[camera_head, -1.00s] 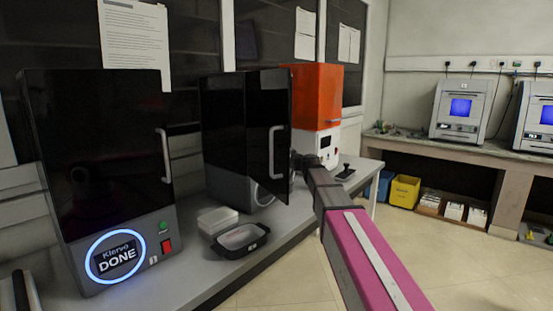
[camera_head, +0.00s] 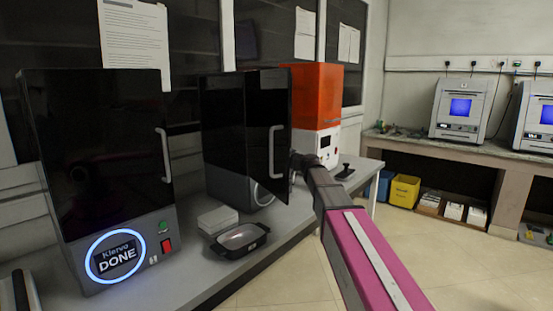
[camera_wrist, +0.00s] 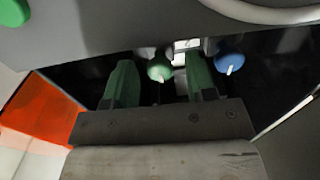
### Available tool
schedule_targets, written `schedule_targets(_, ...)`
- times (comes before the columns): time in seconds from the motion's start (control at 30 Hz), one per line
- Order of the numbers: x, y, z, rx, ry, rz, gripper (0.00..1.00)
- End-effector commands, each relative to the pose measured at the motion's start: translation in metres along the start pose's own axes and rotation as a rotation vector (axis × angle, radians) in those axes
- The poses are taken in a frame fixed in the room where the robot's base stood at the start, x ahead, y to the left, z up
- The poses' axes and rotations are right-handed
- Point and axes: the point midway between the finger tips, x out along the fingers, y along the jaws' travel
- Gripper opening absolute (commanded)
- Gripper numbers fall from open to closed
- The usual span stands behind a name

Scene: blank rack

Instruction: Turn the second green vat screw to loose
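My gripper (camera_wrist: 159,72) is open in the wrist view, with one green finger on each side of a green screw (camera_wrist: 160,66) with a white mark. The screw head sits between the fingertips, with visible gaps to both fingers. A blue screw (camera_wrist: 230,62) with a white mark is to the right of the right finger. Part of another green piece (camera_wrist: 13,11) shows at the top left corner; I cannot tell whether it is a screw. In the head view, my gripper is hidden behind the open door of the second black printer (camera_head: 225,130).
The open door (camera_head: 275,105) stands beside my arm. A closed black printer (camera_head: 95,150) showing DONE is on the left. A black tray (camera_head: 262,240) and white stacked boxes (camera_head: 217,218) sit on the bench. An orange-topped printer (camera_head: 318,95) is behind.

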Motion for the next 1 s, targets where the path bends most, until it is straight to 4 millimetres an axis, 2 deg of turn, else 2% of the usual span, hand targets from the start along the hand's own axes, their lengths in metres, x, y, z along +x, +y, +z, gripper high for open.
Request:
schedule_targets(0.17, -0.009, 0.000, 0.000, 0.000, 0.001, 0.001, 0.51)
schedule_targets(0.5, -0.071, -0.002, 0.000, 0.000, 0.001, 0.002, 0.51)
schedule_targets(0.7, -0.098, -0.001, 0.000, 0.000, 0.000, 0.001, 0.51)
schedule_targets(1.0, -0.108, 0.000, 0.000, 0.000, 0.000, 0.000, 0.51)
